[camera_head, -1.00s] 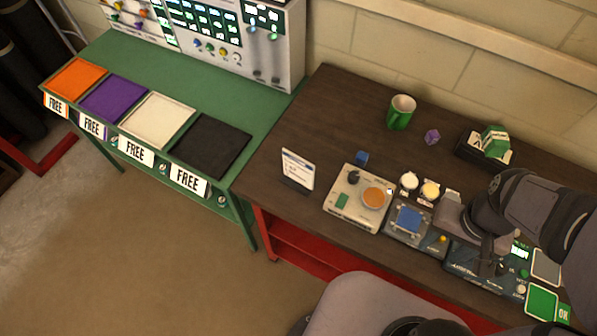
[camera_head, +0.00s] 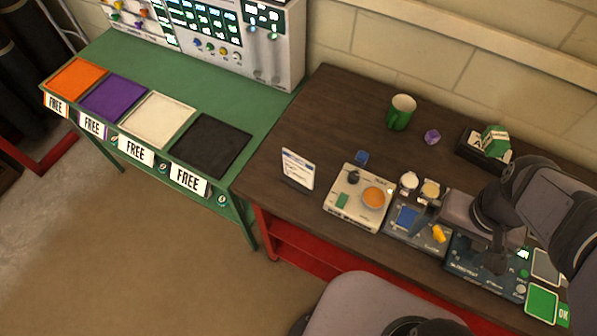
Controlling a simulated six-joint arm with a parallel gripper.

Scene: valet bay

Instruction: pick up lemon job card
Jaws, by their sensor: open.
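I cannot make out a lemon job card for certain. A small yellow piece (camera_head: 439,234) shows at the front right of the device with the blue panel (camera_head: 407,215); its full shape is hidden by my gripper. My gripper (camera_head: 428,218) is open and low over that device, beside the yellow piece. I see no contact. My arm comes in from the right and hides part of the bench behind it.
A beige device (camera_head: 340,214) with an orange disc and a standing white card (camera_head: 297,169) are left of my gripper. A green mug (camera_head: 401,113), a purple block (camera_head: 432,137) and a black holder with a green-and-white box (camera_head: 495,141) stand behind. The green table (camera_head: 232,110) holds coloured trays.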

